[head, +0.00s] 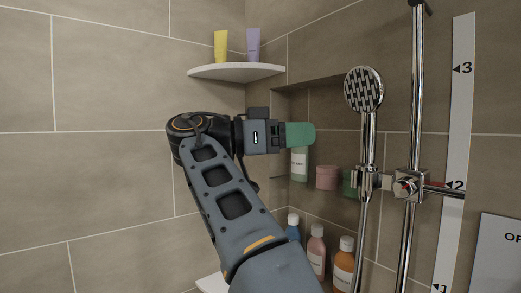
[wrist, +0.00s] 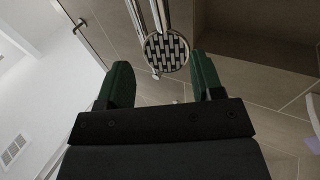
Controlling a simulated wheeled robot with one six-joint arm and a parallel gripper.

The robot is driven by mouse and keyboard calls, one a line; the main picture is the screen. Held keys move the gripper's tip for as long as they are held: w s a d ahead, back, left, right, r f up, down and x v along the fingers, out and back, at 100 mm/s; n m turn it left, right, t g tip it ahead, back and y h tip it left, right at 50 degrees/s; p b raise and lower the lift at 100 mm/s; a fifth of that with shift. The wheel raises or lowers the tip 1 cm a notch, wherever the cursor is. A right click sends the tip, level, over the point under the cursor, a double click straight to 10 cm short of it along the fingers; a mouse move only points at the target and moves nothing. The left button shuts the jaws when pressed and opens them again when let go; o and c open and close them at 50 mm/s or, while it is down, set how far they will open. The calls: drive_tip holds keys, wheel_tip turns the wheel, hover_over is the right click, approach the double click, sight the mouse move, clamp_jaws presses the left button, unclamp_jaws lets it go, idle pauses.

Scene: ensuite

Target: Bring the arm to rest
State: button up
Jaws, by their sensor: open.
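My arm reaches up from the bottom middle of the head view and bends at the elbow. My gripper (head: 300,134) points right, towards the wall niche, with green fingers. In the wrist view my gripper (wrist: 162,68) is open, its two fingers wide apart with nothing between them. The shower head (wrist: 167,52) shows beyond the gap between the fingers. In the head view the shower head (head: 364,89) is to the right of my gripper and apart from it in the picture.
A corner shelf (head: 237,72) holds a yellow tube (head: 221,46) and a purple tube (head: 253,44) above my arm. The niche holds a pale green bottle (head: 299,165) and a pink jar (head: 327,177). Several bottles stand lower. A chrome shower rail (head: 416,100) stands at right.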

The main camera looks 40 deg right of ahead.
drive_tip(key=shift+w+a, duration=0.1)
drive_tip(key=shift+a, duration=0.1)
drive_tip(key=w+d+f+n+t, duration=0.2)
drive_tip(key=w+f+n+t, duration=0.7)
drive_tip(key=n, duration=0.3)
drive_tip(key=w+a+f+n+t+y, duration=0.25)
drive_tip(key=w+f+n+y, duration=0.2)
drive_tip(key=f+n, duration=0.55)
drive_tip(key=s+a+f+n+t+y, duration=0.1)
drive_tip(key=a+f+y, duration=0.25)
drive_tip(key=f, duration=0.55)
drive_tip(key=s+a+f+n+t+y, duration=0.1)
drive_tip(key=a+f+y, duration=0.3)
drive_tip(key=f, duration=0.6)
drive_tip(key=s+a+f+y+p, duration=0.1)
drive_tip(key=s+a+f+y, duration=0.3)
drive_tip(key=s+a+f, duration=0.4)
drive_tip(key=shift+s+a+f+g, duration=0.3)
drive_tip(key=shift+s+f+g, duration=0.15)
drive_tip(key=shift+f, duration=0.2)
